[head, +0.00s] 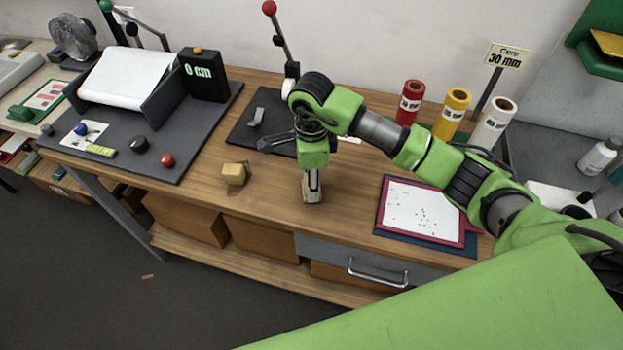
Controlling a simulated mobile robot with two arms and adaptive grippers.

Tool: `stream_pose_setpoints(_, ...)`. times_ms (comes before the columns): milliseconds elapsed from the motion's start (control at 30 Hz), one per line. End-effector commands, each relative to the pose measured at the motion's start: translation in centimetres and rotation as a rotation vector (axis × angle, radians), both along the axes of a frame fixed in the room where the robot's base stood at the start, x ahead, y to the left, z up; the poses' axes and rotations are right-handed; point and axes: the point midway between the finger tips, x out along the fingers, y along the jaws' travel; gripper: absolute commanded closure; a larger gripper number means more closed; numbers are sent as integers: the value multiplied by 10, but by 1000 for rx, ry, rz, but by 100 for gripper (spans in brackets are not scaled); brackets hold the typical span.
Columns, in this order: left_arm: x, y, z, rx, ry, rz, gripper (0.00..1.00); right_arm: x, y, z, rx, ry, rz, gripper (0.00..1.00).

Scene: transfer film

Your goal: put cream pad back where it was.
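My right arm reaches in from the right, and its gripper (312,178) points down over the front middle of the wooden table. A small pale cream piece (313,194), perhaps the cream pad, shows right at the fingertips, at or just above the tabletop. The fingers are too small and overlapped to tell whether they are closed on it. A tan-yellow block (234,173) sits on the bare wood to the left of the gripper, apart from it. My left gripper is not in view.
A dark mat (243,133) with a grey piece lies behind the gripper. Red (410,102), yellow (452,114) and white (494,122) rolls stand at the back right. A framed white sheet (420,212) lies at the front right. A grey board (190,150) covers the left.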

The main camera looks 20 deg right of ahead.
Motion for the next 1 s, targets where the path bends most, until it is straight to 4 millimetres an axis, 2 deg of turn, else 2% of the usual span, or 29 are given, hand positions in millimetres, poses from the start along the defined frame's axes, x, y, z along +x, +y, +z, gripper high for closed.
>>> stream_pose_setpoints(67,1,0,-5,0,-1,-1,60,0,0,-4,0,0,0,78)
stream_pose_setpoints(100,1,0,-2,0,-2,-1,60,0,0,-2,0,0,0,50)
stream_pose_setpoints(133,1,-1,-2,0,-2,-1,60,0,0,-2,0,0,0,44)
stream_pose_setpoints(567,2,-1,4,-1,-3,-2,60,0,0,4,0,0,-1,44)
stream_pose_setpoints(600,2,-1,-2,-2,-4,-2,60,1,0,5,0,-3,0,44)
stream_pose_setpoints(767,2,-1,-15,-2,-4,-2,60,2,0,33,1,-7,1,44)
stream_pose_setpoints(1000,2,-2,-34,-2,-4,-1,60,2,0,87,1,-6,0,44)
